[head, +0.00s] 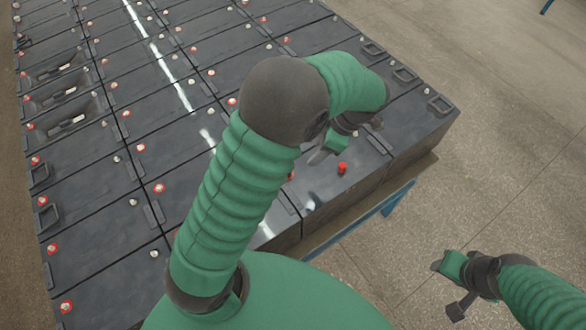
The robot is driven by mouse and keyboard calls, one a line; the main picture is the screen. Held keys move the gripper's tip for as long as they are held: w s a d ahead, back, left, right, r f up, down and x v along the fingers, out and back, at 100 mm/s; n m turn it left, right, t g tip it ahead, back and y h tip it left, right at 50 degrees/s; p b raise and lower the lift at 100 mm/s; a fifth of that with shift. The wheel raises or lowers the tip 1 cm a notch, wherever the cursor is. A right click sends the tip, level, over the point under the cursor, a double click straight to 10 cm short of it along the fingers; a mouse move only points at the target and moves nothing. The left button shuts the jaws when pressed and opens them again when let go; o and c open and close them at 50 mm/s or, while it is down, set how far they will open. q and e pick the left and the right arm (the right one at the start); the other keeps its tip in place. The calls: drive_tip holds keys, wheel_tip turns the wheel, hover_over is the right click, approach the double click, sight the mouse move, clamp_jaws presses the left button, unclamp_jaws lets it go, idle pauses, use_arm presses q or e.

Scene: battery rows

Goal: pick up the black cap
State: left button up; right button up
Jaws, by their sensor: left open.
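My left gripper (347,142) is open, its two dark fingers spread above the near right corner of the battery rows. My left arm hides part of the battery tops. My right gripper (446,287) is open and empty over the floor at lower right.
Rows of dark batteries (90,190) with red and pale terminals fill the left and middle. Several have raised handles (440,105). They rest on a stand with a blue frame (398,198). The concrete floor (500,160) at right is clear.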

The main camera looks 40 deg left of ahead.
use_arm(q)
drive_tip(key=p+x, duration=0.1)
drive_tip(key=x, duration=0.3)
drive_tip(key=a+x, duration=0.1)
drive_tip(key=x, duration=0.3)
drive_tip(key=p+x, duration=0.1)
drive_tip(key=x, duration=0.3)
drive_tip(key=shift+w+a+r+p, duration=0.25)
drive_tip(key=shift+a+r+p, duration=0.05)
drive_tip(key=shift+a+p, duration=0.05)
drive_tip(key=f+p, duration=0.1)
drive_tip(key=s+f+p, duration=0.1)
drive_tip(key=shift+d+f+p, duration=0.1)
drive_tip(key=shift+f+p, duration=0.15)
drive_tip(key=shift+p, duration=0.15)
drive_tip(key=a+f, duration=0.2)
drive_tip(key=shift+a+f, duration=0.1)
drive_tip(key=shift+a, duration=0.4)
drive_tip(key=shift+c, duration=2.6)
drive_tip(key=shift+d, duration=0.2)
drive_tip(key=shift+c, duration=1.1)
drive_tip(key=shift+d, duration=0.5)
clamp_jaws()
drive_tip(key=shift+d, duration=0.15)
drive_tip(key=shift+w, duration=0.1)
use_arm(e)
wheel_tip(320, 180, up, 6)
drive_tip(key=a, duration=0.1)
drive_tip(key=shift+s+a+r, duration=0.15)
drive_tip(key=shift+a, duration=0.25)
